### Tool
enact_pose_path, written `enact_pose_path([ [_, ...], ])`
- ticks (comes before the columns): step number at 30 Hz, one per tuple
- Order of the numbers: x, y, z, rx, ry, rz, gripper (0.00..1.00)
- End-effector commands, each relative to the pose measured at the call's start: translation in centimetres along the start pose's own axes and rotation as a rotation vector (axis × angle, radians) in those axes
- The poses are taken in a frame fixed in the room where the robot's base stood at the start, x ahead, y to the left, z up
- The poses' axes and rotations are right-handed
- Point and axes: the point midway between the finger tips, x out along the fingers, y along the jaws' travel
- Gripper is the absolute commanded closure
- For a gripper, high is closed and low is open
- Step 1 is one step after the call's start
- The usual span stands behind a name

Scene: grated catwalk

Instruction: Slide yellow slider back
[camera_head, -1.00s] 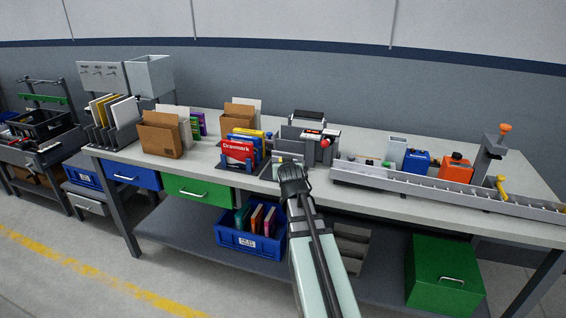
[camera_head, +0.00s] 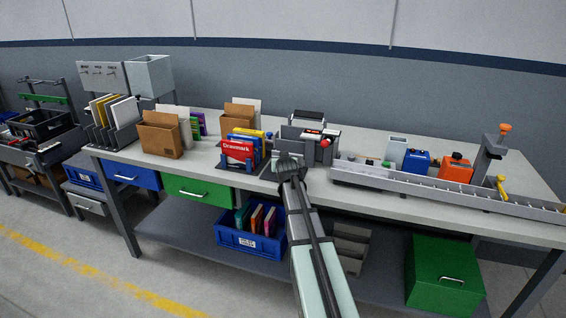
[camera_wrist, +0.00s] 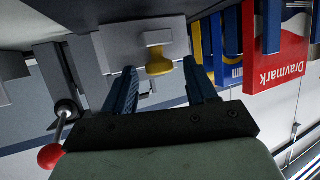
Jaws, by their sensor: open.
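The yellow slider (camera_wrist: 159,62) shows in the wrist view as a small rounded yellow knob on a light grey block (camera_wrist: 113,56). My gripper (camera_wrist: 160,72) is open, with one dark blue finger on each side of the knob in the picture. Neither finger visibly presses on it, and I cannot tell how deep the knob sits between them. In the head view my gripper (camera_head: 290,163) is at the front of the grey device (camera_head: 309,146) on the bench. I cannot make out the yellow slider there; my gripper may hide it.
A lever with a red ball (camera_wrist: 50,156) stands beside the fingers in the wrist view. The red "Dravmark" book (camera_head: 237,153) stands in a rack left of my gripper. A long grey rail (camera_head: 410,184) lies to the right, with blue (camera_head: 416,161) and orange (camera_head: 455,169) containers behind it.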

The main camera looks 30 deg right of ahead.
Motion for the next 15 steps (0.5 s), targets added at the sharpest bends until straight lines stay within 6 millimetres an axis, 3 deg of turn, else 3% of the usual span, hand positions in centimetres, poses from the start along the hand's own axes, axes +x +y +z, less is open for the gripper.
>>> enact_pose_path([
  [9, 0.18, 0.01, 0.02, 0.0, 0.0, 0.0, 0.43],
  [15, 0.18, 0.02, 0.01, 0.0, 0.0, 0.0, 0.61],
])
